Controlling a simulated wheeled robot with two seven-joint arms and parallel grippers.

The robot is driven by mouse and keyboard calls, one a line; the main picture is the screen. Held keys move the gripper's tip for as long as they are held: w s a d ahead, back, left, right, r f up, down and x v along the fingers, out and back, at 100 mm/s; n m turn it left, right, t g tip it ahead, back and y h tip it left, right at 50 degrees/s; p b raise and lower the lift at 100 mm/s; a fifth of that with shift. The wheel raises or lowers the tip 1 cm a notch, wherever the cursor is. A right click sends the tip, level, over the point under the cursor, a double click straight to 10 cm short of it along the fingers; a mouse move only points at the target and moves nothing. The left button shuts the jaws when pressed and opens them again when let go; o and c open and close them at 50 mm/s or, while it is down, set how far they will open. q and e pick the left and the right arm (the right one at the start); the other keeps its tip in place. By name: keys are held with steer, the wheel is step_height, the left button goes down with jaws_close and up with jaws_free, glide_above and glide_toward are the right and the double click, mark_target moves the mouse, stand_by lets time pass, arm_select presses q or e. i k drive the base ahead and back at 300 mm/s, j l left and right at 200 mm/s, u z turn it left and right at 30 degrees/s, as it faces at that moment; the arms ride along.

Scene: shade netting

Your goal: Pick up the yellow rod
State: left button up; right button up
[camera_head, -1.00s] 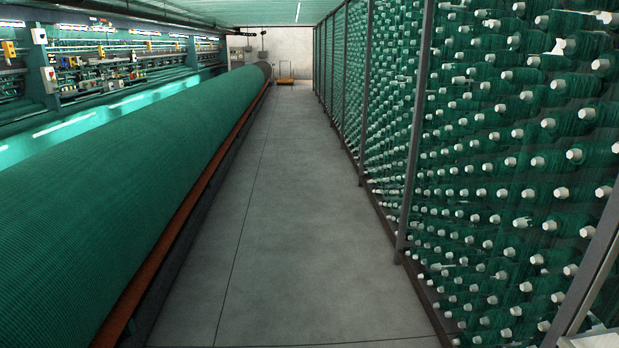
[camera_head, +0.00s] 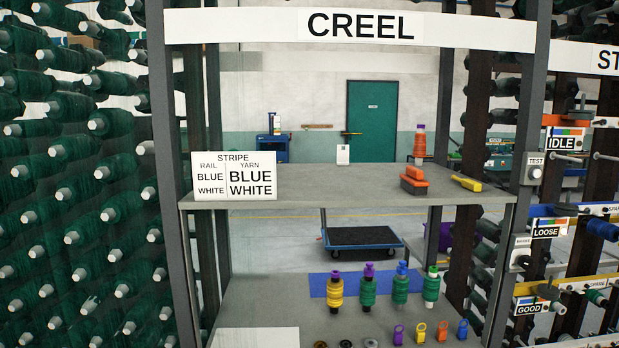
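A short yellow rod-like piece (camera_head: 466,183) lies on the right end of the upper grey shelf (camera_head: 340,184) of the creel. It appears to be the yellow rod. An orange block-like tool (camera_head: 414,180) lies just left of it, apart from it. Neither of my grippers is in view.
A stripe sign (camera_head: 234,176) stands at the shelf's left; the shelf's middle is clear. Spools (camera_head: 369,286) and small coloured clips stand on the lower shelf (camera_head: 270,299). Dark posts (camera_head: 179,200) flank the shelves. Labelled racks (camera_head: 565,139) stand right, green yarn cones (camera_head: 60,150) left.

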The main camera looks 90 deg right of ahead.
mark_target(471, 184)
steer(key=z, duration=1.85)
